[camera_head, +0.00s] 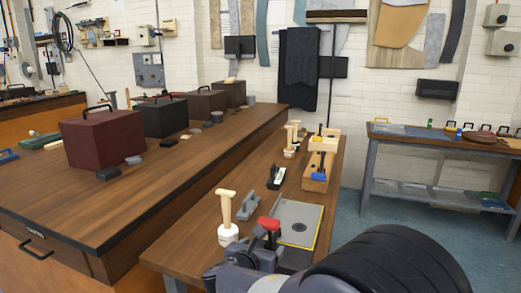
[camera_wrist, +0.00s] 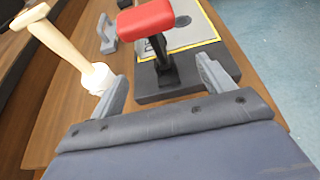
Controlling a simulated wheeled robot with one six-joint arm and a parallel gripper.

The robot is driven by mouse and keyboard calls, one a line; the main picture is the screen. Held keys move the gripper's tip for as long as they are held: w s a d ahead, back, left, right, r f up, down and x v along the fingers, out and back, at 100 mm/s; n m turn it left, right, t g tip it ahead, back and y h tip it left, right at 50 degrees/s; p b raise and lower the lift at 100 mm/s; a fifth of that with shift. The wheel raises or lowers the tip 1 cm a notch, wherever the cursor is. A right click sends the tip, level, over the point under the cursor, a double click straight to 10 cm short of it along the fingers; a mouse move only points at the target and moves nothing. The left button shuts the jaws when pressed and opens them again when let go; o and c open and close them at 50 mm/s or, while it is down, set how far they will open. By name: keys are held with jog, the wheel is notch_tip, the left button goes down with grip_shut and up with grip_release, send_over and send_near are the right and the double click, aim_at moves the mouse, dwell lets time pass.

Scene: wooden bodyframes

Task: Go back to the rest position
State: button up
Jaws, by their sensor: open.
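My gripper (camera_wrist: 163,72) is open, with one finger on each side of a black upright post topped by a red handle (camera_wrist: 146,17) in the wrist view. I cannot tell whether the fingers touch the post. The post stands on a dark base beside a grey plate with a yellow edge (camera_wrist: 190,32). In the head view my gripper (camera_head: 257,243) is low over the near end of the narrow workbench (camera_head: 193,247), close to the red handle (camera_head: 269,224). The grey plate (camera_head: 298,216) lies just behind it.
A wooden mallet-like tool (camera_head: 226,207) and a grey handled block (camera_head: 249,205) stand left of the red handle. Wooden tools (camera_head: 316,176) stand further back. A higher bench with cases (camera_head: 103,138) runs along the left. Open floor (camera_head: 352,207) lies to the right, before another table (camera_head: 449,143).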

jog(key=shift+s+a+f+t+b, duration=0.15)
jog(key=shift+f+t+b, duration=0.25)
jog(key=shift+b, duration=1.05)
jog(key=shift+s+f+t+b, duration=0.25)
jog(key=shift+f+b, duration=0.25)
jog(key=shift+b, duration=0.9)
jog(key=shift+f+t+h+b, duration=0.1)
jog(key=shift+t+h+b, duration=0.2)
jog(key=shift+b, duration=0.35)
jog(key=shift+s+b, duration=0.1)
jog(key=shift+b, duration=0.35)
